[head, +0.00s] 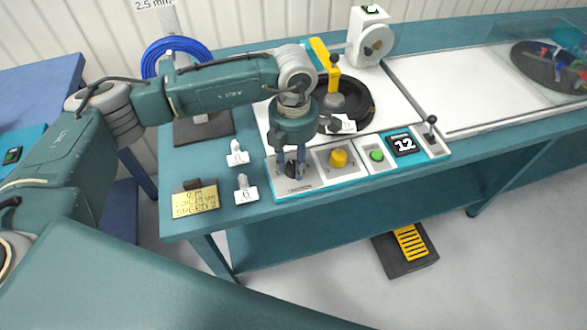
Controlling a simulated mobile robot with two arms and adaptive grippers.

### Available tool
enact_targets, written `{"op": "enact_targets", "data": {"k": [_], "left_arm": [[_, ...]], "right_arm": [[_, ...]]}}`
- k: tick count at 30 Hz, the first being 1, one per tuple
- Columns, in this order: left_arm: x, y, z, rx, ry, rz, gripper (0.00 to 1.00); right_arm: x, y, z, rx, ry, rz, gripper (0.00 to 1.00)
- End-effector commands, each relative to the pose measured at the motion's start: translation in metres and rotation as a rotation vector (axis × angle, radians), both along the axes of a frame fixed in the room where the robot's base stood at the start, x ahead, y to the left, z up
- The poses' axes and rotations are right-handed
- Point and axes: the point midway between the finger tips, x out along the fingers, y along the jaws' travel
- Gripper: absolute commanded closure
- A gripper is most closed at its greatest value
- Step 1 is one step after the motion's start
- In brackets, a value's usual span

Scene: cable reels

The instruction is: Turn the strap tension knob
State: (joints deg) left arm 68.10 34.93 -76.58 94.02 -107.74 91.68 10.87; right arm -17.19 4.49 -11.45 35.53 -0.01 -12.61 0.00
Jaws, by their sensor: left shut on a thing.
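My left gripper (291,173) points down at the left end of the control panel. It is shut on a black knob (291,168), which sits on a pale plate of the panel (310,185). The fingers stand on both sides of the knob and partly hide it. I cannot read any label that tells which knob this is. My right gripper does not show.
A black reel (356,100) lies behind. A yellow note (195,201) and white tagged pieces (245,190) lie left.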

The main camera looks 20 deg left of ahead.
Motion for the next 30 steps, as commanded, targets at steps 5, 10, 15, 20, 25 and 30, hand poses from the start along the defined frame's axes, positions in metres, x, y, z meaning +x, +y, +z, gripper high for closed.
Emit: {"op": "enact_targets", "data": {"k": [5,10,15,20,25,30], "left_arm": [[0.001,0.000,-0.002,-0.001,-0.003,-0.094,0.95],[0.001,0.000,-0.001,-0.002,-0.003,-0.150,0.95],[0.001,-0.001,0.001,-0.002,-0.003,-0.174,0.95],[0.001,-0.001,0.001,-0.002,-0.003,-0.179,0.95],[0.001,0.000,0.001,-0.002,-0.003,-0.178,0.95],[0.001,0.000,0.001,-0.002,-0.003,-0.177,0.51]], "right_arm": [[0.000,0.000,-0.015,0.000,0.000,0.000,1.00],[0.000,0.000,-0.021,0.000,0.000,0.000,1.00],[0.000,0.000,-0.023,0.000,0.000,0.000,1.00],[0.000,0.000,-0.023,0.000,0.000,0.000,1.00],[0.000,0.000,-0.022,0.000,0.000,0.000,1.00],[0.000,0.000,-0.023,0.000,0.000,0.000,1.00]]}}
